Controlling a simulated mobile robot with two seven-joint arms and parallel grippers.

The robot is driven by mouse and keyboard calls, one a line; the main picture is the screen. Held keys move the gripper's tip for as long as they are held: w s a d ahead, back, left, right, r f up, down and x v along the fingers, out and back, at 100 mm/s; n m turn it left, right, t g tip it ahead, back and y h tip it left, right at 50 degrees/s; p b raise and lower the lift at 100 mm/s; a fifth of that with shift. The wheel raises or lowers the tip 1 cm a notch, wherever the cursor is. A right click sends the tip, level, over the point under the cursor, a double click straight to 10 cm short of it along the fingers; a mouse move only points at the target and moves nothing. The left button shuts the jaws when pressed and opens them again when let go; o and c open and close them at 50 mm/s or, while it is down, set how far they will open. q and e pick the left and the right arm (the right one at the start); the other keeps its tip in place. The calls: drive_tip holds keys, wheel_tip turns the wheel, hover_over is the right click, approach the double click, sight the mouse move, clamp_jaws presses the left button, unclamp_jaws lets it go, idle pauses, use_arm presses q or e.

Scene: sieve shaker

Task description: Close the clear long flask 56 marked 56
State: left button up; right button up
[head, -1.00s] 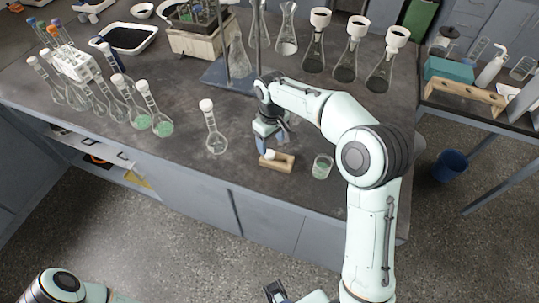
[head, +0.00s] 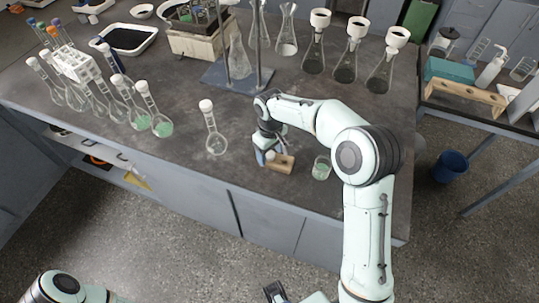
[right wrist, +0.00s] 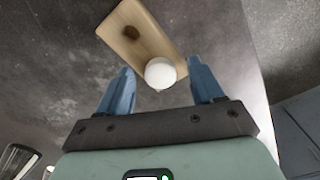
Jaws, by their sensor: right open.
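A clear long-necked flask (head: 216,144) stands alone near the middle of the bench, left of my right gripper. A white top shows at its mouth; no number is readable. A small wooden block (head: 283,164) lies near the front edge, bearing a white round stopper (head: 270,155). In the right wrist view the block (right wrist: 142,35) shows a dark round spot, and the stopper (right wrist: 160,73) lies between the two blue fingertips. My right gripper (right wrist: 160,85) is open around the stopper; contact is unclear. A dark part at the head view's bottom edge may be my left gripper (head: 275,291).
A beaker with green contents (head: 321,168) stands right of the block. Several long flasks stand at left beside a white rack (head: 77,65). A stand base (head: 236,79) and conical flasks (head: 345,72) are behind. The bench front edge is close to the block.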

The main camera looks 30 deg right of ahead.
sight(270, 155)
drive_tip(key=shift+c, duration=0.3)
drive_tip(key=c, duration=1)
drive_tip(key=shift+r, duration=0.1)
drive_tip(key=shift+c, duration=0.2)
use_arm(q)
drive_tip(key=r+p, duration=0.1)
drive_tip(key=w+r+p, duration=0.1)
drive_tip(key=r+p, duration=0.1)
drive_tip(key=r, duration=0.1)
drive_tip(key=shift+w, duration=0.4)
use_arm(e)
wheel_tip(270, 155, up, 20)
